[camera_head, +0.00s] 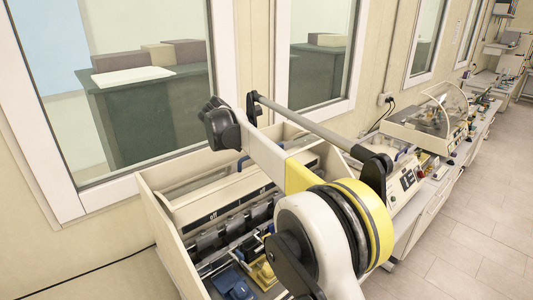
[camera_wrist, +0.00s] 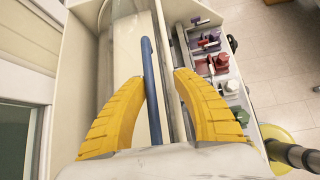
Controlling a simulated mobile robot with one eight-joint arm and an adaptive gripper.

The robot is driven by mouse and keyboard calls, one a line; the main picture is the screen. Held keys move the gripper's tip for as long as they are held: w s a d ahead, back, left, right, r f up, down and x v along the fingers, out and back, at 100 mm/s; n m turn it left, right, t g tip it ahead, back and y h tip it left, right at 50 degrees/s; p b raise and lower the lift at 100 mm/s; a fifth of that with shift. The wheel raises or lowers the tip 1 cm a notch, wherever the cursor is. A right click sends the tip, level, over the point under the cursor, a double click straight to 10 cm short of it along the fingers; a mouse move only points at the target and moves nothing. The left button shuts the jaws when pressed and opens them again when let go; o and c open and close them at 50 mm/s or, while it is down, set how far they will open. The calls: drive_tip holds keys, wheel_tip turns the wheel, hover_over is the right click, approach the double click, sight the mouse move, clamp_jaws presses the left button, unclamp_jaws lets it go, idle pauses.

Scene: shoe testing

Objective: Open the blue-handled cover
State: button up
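The blue handle (camera_wrist: 149,70) is a long, thin bar in the wrist view, running along a pale cover (camera_wrist: 125,60). My gripper (camera_wrist: 160,78) has two yellow fingers spread apart. The bar shows between them, nearer the left fingertip; I cannot tell how far below the tips it lies. Nothing is gripped. In the head view a small piece of the blue handle (camera_head: 243,164) shows behind my arm, and the cover (camera_head: 215,196) lies across the cream machine box. My gripper is not clearly visible there. I cannot tell whether the cover is fully down.
The machine box has raised cream side walls (camera_head: 165,232) close around the cover. Blue and yellow clamps (camera_head: 235,285) sit inside it. Red and purple parts (camera_wrist: 222,62) stand on the right in the wrist view. A windowed wall is behind; open floor (camera_head: 470,220) lies right.

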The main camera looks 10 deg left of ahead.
drive_tip(key=shift+r, duration=0.1)
idle(0.3)
drive_tip(key=v, duration=1.2)
drive_tip(key=s+d+f+m+g+y+b, duration=0.1)
drive_tip(key=s+d+f+m+b, duration=0.35)
drive_tip(key=d, duration=0.45)
drive_tip(key=s+d+f+m+y+b, duration=0.1)
drive_tip(key=s+d+f+m+b, duration=0.3)
drive_tip(key=d, duration=0.5)
drive_tip(key=s+d+f+m+g+y+b, duration=0.1)
drive_tip(key=s+d+f+m+b, duration=0.3)
drive_tip(key=d, duration=0.4)
drive_tip(key=s+d+f+m+b, duration=0.4)
drive_tip(key=s+f, duration=0.3)
drive_tip(key=f, duration=0.2)
drive_tip(key=s+d+f+m+t+y+b, duration=0.1)
drive_tip(key=s+d+f+m+b, duration=0.4)
drive_tip(key=f, duration=0.4)
drive_tip(key=s+d+f+m+y+b, duration=0.1)
drive_tip(key=s+d+f+m+b, duration=0.3)
drive_tip(key=s+f, duration=0.5)
drive_tip(key=shift+s+d+f+m+t+b, duration=0.2)
drive_tip(key=shift+s+m+t+b, duration=0.15)
drive_tip(key=shift+m, duration=0.9)
